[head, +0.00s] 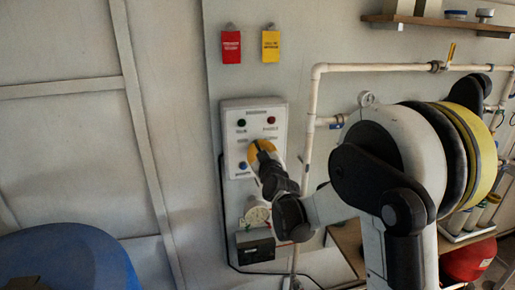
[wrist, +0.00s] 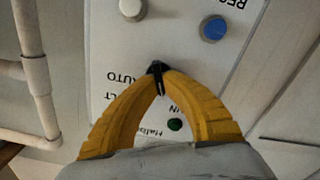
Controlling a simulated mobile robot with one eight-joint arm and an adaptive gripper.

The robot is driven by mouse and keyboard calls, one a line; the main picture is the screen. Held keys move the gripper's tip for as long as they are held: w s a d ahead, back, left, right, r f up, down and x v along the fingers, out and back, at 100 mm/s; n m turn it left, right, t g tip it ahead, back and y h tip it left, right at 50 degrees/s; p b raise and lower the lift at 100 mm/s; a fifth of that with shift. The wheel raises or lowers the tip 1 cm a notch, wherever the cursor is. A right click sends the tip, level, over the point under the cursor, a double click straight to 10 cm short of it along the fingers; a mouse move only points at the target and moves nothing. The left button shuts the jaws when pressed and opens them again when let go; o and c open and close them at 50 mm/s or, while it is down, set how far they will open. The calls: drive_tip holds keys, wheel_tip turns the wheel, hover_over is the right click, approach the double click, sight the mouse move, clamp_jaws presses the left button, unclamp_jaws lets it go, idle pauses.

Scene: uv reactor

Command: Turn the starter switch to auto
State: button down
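The starter switch is a small black knob (wrist: 157,72) on a white panel, seen in the wrist view, where the panel appears upside down. Its narrow black handle runs downward between my fingers, tilted slightly right. The word AUTO is printed left of the knob. My gripper (wrist: 159,74) has its yellow fingertips closed on the two sides of the knob. In the head view, my gripper (head: 258,149) is at the front of the white control box (head: 233,109) on the wall and hides the switch.
A blue button (wrist: 213,28), a pale grey button (wrist: 132,9) and a green lamp (wrist: 175,124) sit near the switch. Below the box are a round gauge (head: 257,213) and a dark box (head: 255,246). White pipes (head: 312,125) run along the right.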

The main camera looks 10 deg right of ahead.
drive_tip(key=m+b, duration=0.1)
drive_tip(key=m, duration=0.2)
drive_tip(key=m+b, duration=0.1)
drive_tip(key=m, duration=0.3)
drive_tip(key=m+b, duration=0.2)
drive_tip(key=m, duration=0.1)
drive_tip(key=shift+d+m, duration=0.25)
drive_tip(key=shift+m, duration=0.15)
idle(0.4)
drive_tip(key=c, duration=1.5)
unclamp_jaws()
drive_tip(key=shift+c, duration=0.2)
drive_tip(key=s, duration=1.2)
